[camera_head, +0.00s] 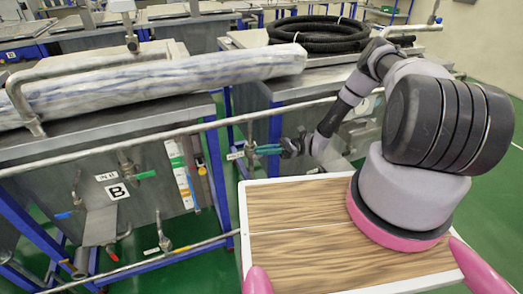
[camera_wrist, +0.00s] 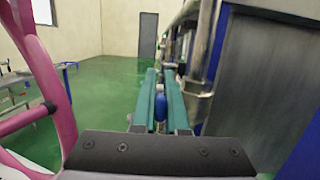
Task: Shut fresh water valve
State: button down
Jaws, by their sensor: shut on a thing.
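My gripper (camera_head: 262,149) reaches out over the far edge of the wooden tabletop to the pipework of the middle tank. Its long teal fingers are at a metal valve (camera_head: 249,146) on that pipe. In the wrist view, the gripper (camera_wrist: 161,95) is shut on a blue handle (camera_wrist: 160,107), which shows between the two fingers. The metal pipe and fittings (camera_wrist: 198,100) stand just right of the fingers. The fingers hide most of the handle, so its turned position cannot be told. No label naming fresh water is readable at this valve.
The left tank (camera_head: 130,165), marked B, has valves with a green handle (camera_head: 146,174), a blue one (camera_head: 63,215) and a red one (camera_head: 113,254). A long rail (camera_head: 110,147) crosses before the tanks. The wooden tabletop (camera_head: 290,240) is bare. Open green floor (camera_wrist: 110,80) lies beyond the gripper.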

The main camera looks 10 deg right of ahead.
jog(key=shift+w+d+f+g+y, duration=0.1)
jog(key=shift+d+f+g+y, duration=0.15)
jog(key=shift+y, duration=0.55)
jog(key=shift+w+d+f+g+y, duration=0.15)
jog(key=shift+f+g+y, duration=0.1)
jog(key=shift+y, duration=0.55)
jog(key=shift+s, duration=0.1)
jog(key=c, duration=1.2)
grip_release()
jog(key=v, duration=1.1)
jog(key=shift+s+a+f, duration=0.1)
jog(key=shift+a+f, duration=0.05)
